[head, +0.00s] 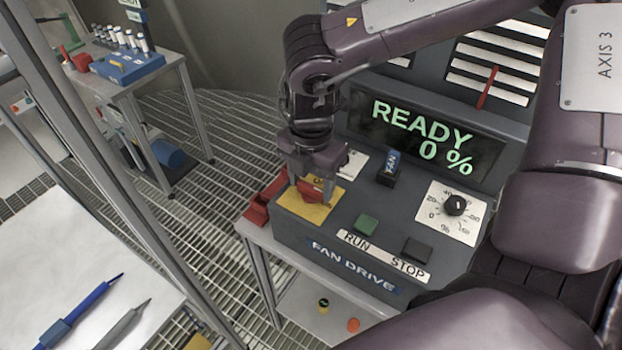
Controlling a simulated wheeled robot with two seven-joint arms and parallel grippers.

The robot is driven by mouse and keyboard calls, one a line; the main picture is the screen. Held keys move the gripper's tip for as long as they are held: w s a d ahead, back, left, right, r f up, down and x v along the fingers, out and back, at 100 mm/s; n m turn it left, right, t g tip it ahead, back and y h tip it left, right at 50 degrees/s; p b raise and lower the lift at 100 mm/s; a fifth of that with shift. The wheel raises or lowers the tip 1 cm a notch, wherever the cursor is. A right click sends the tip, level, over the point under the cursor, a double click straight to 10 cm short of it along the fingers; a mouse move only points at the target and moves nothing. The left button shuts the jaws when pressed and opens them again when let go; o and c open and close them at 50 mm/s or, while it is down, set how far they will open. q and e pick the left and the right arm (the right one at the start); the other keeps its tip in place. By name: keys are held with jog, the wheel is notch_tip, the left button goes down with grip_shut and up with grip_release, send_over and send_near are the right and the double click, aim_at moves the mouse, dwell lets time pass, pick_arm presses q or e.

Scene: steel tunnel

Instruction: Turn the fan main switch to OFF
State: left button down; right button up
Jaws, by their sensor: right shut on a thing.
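The fan drive console (330,228) stands on a small steel table. Its main switch (309,191) is a red handle on a yellow plate (305,213) at the console's left end. My right gripper (316,190) comes down from above and is shut on the red handle. The fingers cover much of the handle, so its exact angle and the position marks are hard to read. The display (428,130) reads READY 0 % in green. My left gripper is out of view.
A red object (264,202) sits beside the yellow plate. A bench (160,64) stands far left; grating floor lies between.

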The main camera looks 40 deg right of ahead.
jog(key=shift+w+f+n+b, duration=0.1)
jog(key=shift+f+n+b, duration=0.05)
jog(key=shift+n+b, duration=0.8)
jog(key=n+b, duration=0.2)
jog(key=shift+b, duration=0.4)
jog(key=n+b, duration=0.2)
jog(key=n, duration=0.1)
jog(key=shift+n, duration=0.35)
jog(key=n+b, duration=0.1)
jog(key=n, duration=0.3)
jog(key=shift+n+b, duration=0.3)
jog(key=n, duration=0.2)
jog(key=shift+r+n, duration=0.2)
jog(key=shift+n, duration=1.7)
jog(key=o, duration=1)
jog(key=shift+c, duration=0.2)
jog(key=shift+r, duration=0.1)
